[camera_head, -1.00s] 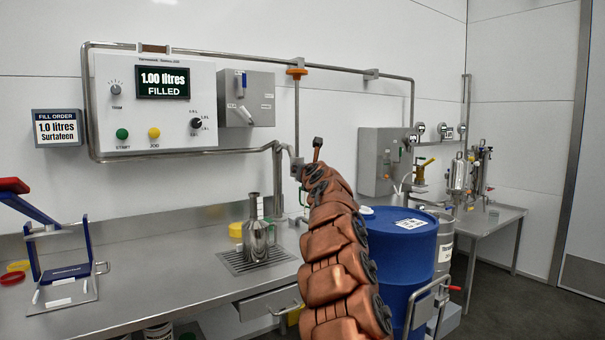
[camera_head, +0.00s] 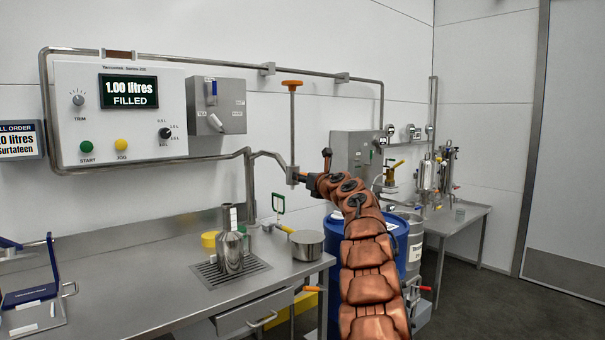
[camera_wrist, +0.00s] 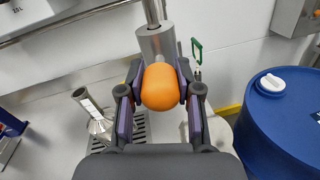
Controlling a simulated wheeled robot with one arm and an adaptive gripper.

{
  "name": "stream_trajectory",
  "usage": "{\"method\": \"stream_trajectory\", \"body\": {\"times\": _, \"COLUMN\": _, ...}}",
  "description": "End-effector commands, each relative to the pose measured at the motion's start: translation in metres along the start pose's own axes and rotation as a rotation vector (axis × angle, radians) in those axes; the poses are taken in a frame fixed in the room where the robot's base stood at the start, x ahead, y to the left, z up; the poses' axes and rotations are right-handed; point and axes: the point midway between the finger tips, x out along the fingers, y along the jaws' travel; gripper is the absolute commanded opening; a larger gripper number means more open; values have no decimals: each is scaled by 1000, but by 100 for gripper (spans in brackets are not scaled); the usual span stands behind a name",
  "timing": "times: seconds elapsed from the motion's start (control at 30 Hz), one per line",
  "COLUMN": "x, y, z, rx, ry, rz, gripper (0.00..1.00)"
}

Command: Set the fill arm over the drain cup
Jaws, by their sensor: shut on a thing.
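The fill arm (camera_head: 268,156) is a bent steel pipe with a grey nozzle block (camera_head: 292,176) at its right end; the block (camera_wrist: 156,42) also shows in the wrist view. My gripper (camera_head: 307,179) is shut on the orange knob (camera_wrist: 167,87) on that block, with a finger on either side. A steel pot (camera_head: 307,244), seemingly the drain cup, stands at the bench's right end. In the head view the nozzle is above it and slightly left; exact alignment cannot be told. In the wrist view my gripper hides much of that area.
A steel flask (camera_head: 231,250) stands on the drain grate (camera_head: 205,275), left of the pot. A blue drum (camera_head: 396,232) stands right of the bench (camera_head: 130,290). The panel display (camera_head: 128,91) reads 1.00 litres FILLED. A green frame (camera_head: 278,203) is behind the pot.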

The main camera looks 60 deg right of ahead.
Motion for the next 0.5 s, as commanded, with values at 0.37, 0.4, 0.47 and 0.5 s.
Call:
{"method": "stream_trajectory", "body": {"times": 0.37, "x": 5, "y": -19, "z": 34, "rx": 4, "ry": -20, "rz": 89, "gripper": 0}}
{"method": "stream_trajectory", "body": {"times": 0.4, "x": 5, "y": -21, "z": 36, "rx": 2, "ry": -20, "rz": 99, "gripper": 0}}
{"method": "stream_trajectory", "body": {"times": 0.47, "x": 5, "y": -25, "z": 37, "rx": -1, "ry": -20, "rz": 109, "gripper": 0}}
{"method": "stream_trajectory", "body": {"times": 0.5, "x": 5, "y": -30, "z": 37, "rx": 0, "ry": -19, "rz": 113, "gripper": 0}}
